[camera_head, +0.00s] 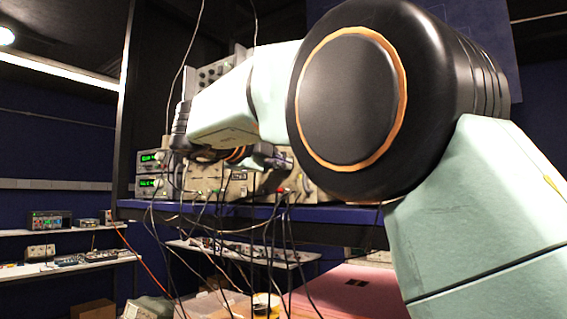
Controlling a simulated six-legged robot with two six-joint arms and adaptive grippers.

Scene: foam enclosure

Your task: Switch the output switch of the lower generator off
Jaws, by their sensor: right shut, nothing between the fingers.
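Two stacked generators with green lit displays stand at the left end of the blue shelf. The upper generator (150,157) sits directly on the lower generator (149,184). Cables hang from their fronts, and the output switch of the lower one is too small to make out. My right arm reaches in from the right, across the front of the shelf. My right gripper (272,160) is small and partly hidden by my own arm; it is shut and empty, in front of the beige instruments, to the right of the generators. My left gripper is not in view.
Beige instruments (208,178) with plugged cables stand along the blue shelf (240,213). Many black cables hang over its front edge. A grey instrument (216,70) stands higher up behind my arm. Side shelves (75,268) at the left hold more devices.

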